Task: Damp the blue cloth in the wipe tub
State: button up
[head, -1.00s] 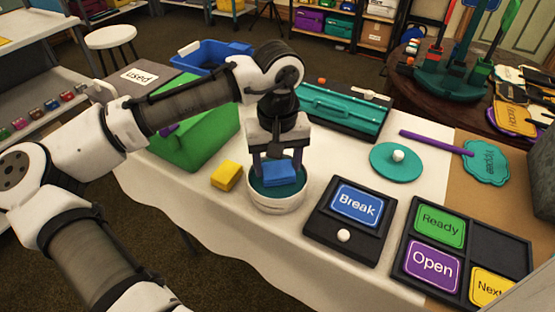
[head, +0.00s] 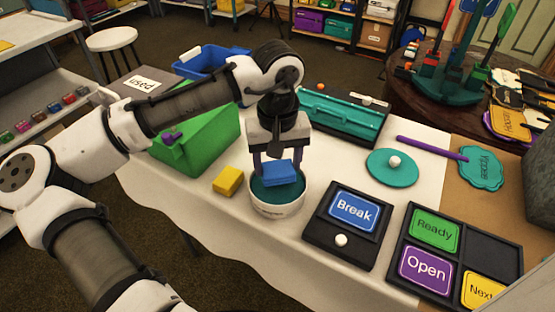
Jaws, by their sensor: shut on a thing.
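The blue cloth (head: 281,174) is a folded blue block in the head view, held between the fingers of my gripper (head: 279,163). My gripper is shut on it and points down over the wipe tub (head: 277,208). The tub is a round white bowl with a teal inside, standing near the table's front edge. The cloth is at or just above the tub's mouth. I cannot tell whether its underside touches the teal surface.
A yellow block (head: 228,181) lies close left of the tub. A green wedge (head: 203,143) stands behind it. A black stand with the Break card (head: 353,209) is at the right. A teal case (head: 340,115) lies behind. White tablecloth is bare in front.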

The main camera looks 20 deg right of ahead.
aim_at(278, 166)
jog(key=shift+r+p, duration=2)
jog(key=shift+r, duration=0.3)
